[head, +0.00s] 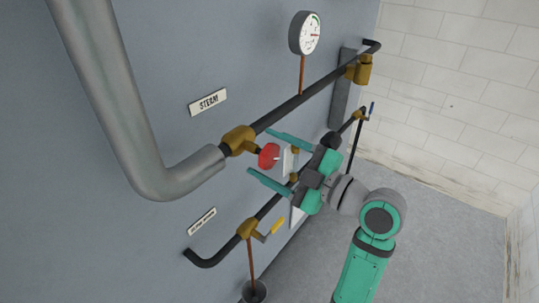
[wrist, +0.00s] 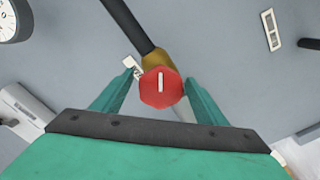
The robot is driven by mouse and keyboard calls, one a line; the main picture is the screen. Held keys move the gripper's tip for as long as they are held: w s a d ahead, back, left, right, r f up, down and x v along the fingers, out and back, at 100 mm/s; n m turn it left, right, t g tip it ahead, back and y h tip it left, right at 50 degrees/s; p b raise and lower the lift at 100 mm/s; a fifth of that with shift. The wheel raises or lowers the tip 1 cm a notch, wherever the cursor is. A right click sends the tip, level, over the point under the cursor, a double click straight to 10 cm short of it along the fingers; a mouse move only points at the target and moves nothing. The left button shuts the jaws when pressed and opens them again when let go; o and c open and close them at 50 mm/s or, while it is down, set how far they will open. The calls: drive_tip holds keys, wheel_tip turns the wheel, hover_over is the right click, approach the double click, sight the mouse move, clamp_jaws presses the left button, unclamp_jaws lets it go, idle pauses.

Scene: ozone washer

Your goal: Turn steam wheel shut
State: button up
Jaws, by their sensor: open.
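The steam wheel is a small red knob (head: 269,156) on a brass valve (head: 239,141) in the black pipe, under the label STEAM (head: 208,102). My gripper (head: 262,156) is open, with its two green fingers on either side of the red knob in the head view. In the wrist view, the knob (wrist: 161,87) shows a white bar running nearly upright and lies between the fingertips (wrist: 163,78). Gaps show beside the knob, and I cannot tell whether either finger touches it.
A pressure gauge (head: 305,33) stands above the pipe. A thick grey pipe (head: 140,160) is on the left.

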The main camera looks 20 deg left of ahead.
drive_tip(key=shift+s, duration=0.1)
drive_tip(key=shift+a, duration=0.15)
drive_tip(key=shift+c, duration=1.3)
drive_tip(key=c, duration=0.8)
drive_tip(key=shift+s, duration=0.1)
